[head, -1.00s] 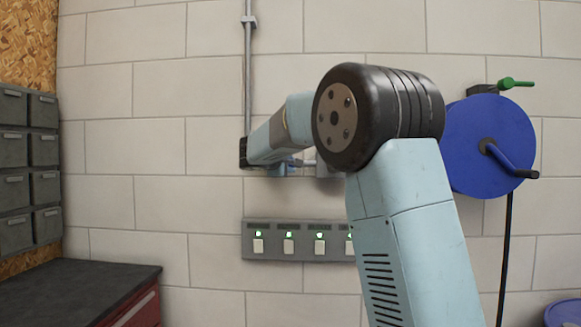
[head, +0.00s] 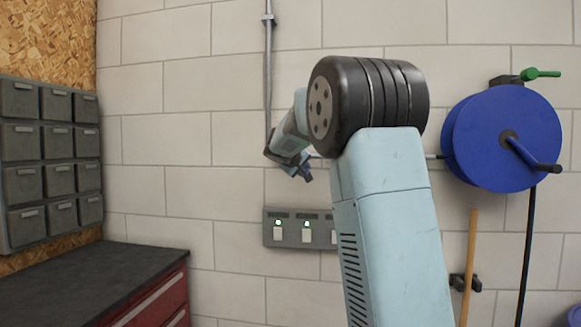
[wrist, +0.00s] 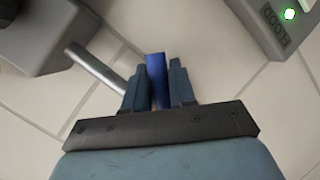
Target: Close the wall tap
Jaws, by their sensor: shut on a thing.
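My gripper (wrist: 157,88) is shut on a blue tap handle (wrist: 156,70), which stands between its two fingers in the wrist view. A grey pipe (wrist: 96,68) runs diagonally just left of the fingers. In the head view my gripper (head: 303,171) is at the wall, tilted downward, partly behind my arm. The tap body and where the handle joins it cannot be made out clearly; my arm covers much of that part of the wall.
A panel of switches (head: 289,214) with green lights is below the gripper; it also shows in the wrist view (wrist: 268,38). A blue hose reel (head: 495,125) hangs right. Grey drawers (head: 60,187) and a dark-topped red cabinet (head: 110,275) stand left. A wooden handle (head: 468,262) leans at right.

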